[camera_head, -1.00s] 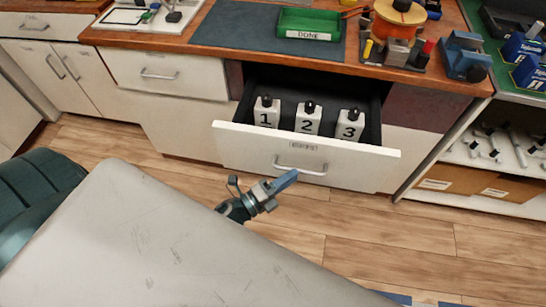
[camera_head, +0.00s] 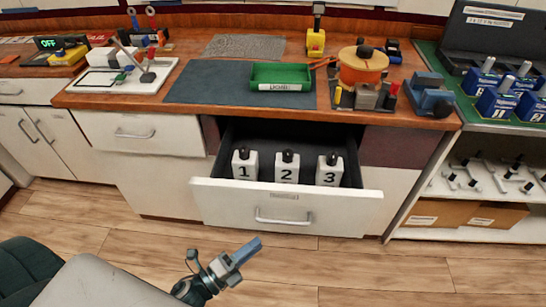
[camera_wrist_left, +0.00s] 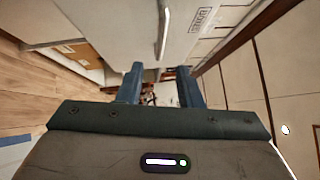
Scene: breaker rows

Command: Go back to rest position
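My left gripper (camera_head: 250,250) is empty, in front of the open drawer (camera_head: 285,206) and below its handle in the head view. In the left wrist view its two blue fingers (camera_wrist_left: 161,78) stand apart with nothing between them. The drawer is pulled out and holds three white blocks with black tops, marked 1 (camera_head: 244,165), 2 (camera_head: 286,168) and 3 (camera_head: 329,171), upright in a row. The drawer handle (camera_head: 284,218) is clear of the fingers. My right gripper is not in view.
The wooden counter carries a green tray (camera_head: 281,77), an orange spool (camera_head: 362,66) and a blue vise (camera_head: 430,96). An open shelf (camera_head: 485,182) with white parts and cardboard boxes stands at the right. The wood floor before the drawer is clear.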

